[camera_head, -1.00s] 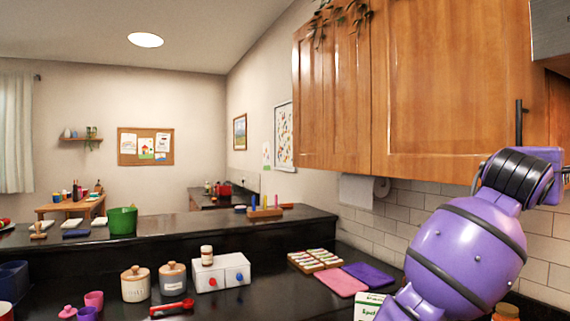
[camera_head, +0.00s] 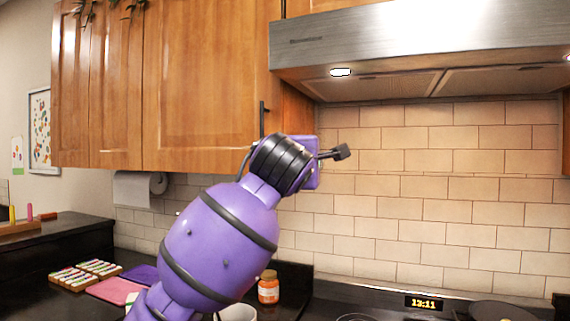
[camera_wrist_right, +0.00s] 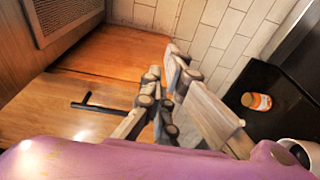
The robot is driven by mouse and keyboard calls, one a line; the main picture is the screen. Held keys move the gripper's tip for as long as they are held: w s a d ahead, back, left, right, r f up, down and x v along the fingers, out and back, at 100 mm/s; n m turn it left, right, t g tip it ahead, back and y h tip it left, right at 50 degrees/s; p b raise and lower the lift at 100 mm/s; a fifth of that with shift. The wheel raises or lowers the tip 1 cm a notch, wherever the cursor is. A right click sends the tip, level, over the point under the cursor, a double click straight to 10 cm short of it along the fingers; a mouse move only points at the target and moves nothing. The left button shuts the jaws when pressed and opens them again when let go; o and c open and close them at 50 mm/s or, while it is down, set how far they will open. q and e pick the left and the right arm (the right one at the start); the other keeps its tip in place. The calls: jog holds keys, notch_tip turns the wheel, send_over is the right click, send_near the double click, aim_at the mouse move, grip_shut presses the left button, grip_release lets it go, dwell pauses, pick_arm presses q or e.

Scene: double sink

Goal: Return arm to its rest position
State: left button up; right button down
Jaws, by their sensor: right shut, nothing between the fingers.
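My right arm (camera_head: 220,245), purple with black bands, rises through the middle of the head view in front of the cabinets and tiled wall. Its gripper (camera_head: 341,152) is raised well above the counter and points to the right. In the right wrist view the gripper (camera_wrist_right: 178,72) is shut with nothing held; the wooden cabinet (camera_wrist_right: 85,90) and white tiles lie behind it. My left gripper is not in view.
The wooden wall cabinets (camera_head: 200,85) and steel range hood (camera_head: 420,45) are near the raised arm. An orange-labelled jar (camera_head: 268,287) and a white vessel (camera_head: 238,313) stand on the dark counter below. A stove with a lit clock (camera_head: 425,302) is at the right.

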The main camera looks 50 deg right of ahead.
jog(key=shift+s+a+r, duration=0.1)
jog(key=shift+s+a, duration=0.05)
jog(key=shift+s, duration=0.45)
